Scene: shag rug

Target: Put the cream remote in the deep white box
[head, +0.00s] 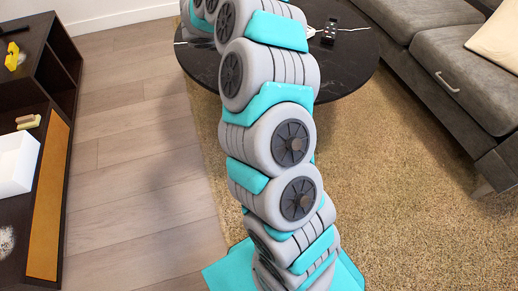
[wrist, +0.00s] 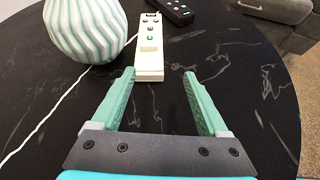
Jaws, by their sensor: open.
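The cream remote (wrist: 150,52) lies on the dark marbled round table in the wrist view, with its near end close to the gap between my fingertips. My gripper (wrist: 158,76) is open and empty, its two green fingers pointing toward the remote. In the head view my arm hides the gripper and most or all of the cream remote. A white box (head: 15,165) stands on the dark wooden unit at the left edge of the head view, partly cut off; its inside is hard to make out.
A ribbed pale vase (wrist: 85,28) stands left of the remote, with a white cord beside it. A black remote (wrist: 172,11) lies farther back and also shows in the head view (head: 329,33). A yellow object (head: 12,57) sits on the dark unit (head: 58,125). A grey sofa (head: 455,75) is at right.

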